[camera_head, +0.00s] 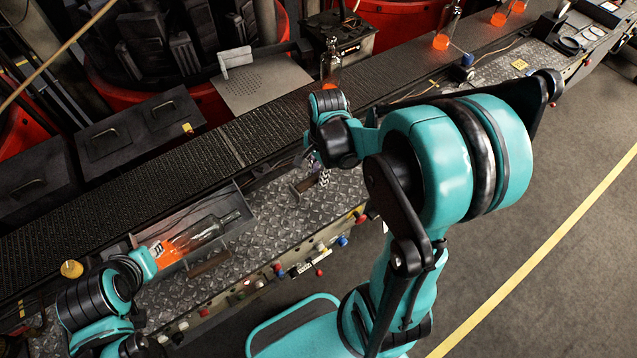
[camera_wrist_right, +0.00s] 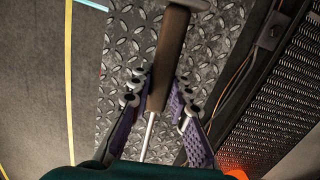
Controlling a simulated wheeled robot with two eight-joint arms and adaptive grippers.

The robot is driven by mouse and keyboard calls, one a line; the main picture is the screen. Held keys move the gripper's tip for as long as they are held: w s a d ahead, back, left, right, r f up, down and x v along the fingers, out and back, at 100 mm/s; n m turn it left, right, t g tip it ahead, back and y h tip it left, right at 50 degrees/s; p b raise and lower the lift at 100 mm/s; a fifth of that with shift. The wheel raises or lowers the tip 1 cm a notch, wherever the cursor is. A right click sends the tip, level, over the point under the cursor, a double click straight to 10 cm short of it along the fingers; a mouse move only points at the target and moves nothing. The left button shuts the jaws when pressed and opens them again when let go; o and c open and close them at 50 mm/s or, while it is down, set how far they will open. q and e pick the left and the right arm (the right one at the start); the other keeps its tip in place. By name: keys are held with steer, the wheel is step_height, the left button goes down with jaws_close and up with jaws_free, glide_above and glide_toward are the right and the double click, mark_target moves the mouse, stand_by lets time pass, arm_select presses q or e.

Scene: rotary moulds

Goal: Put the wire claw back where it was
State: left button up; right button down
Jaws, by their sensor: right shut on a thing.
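The wire claw shows in the right wrist view as a brown handle (camera_wrist_right: 168,55) with a thin metal rod running back toward the wrist. My right gripper (camera_wrist_right: 157,96) is shut on the handle, its purple-sided fingers on either side, above the diamond-plate ledge. In the head view the right gripper (camera_head: 319,170) is partly hidden by its own wrist, and a brown handle (camera_head: 304,186) shows beside it. The claw's far end is not clear. My left gripper (camera_head: 143,266) is at the tray's left end; its fingers are mostly hidden.
A grey tray (camera_head: 238,232) on the diamond-plate ledge (camera_head: 262,236) holds a bottle with glowing orange glass (camera_head: 185,240). Another brown handle (camera_head: 208,264) lies before it. A bottle (camera_head: 331,66) stands on the dark conveyor (camera_head: 250,140) behind. Knobs and buttons line the ledge's front.

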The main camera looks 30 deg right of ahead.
step_height(320, 180, down, 4)
steer(key=shift+w+r+b, duration=0.1)
steer(key=shift+r+b, duration=0.15)
steer(key=shift+b, duration=0.25)
steer(key=shift+f, duration=0.15)
steer(key=c, duration=1.4)
jaws_free()
steer(key=shift+c, duration=0.2)
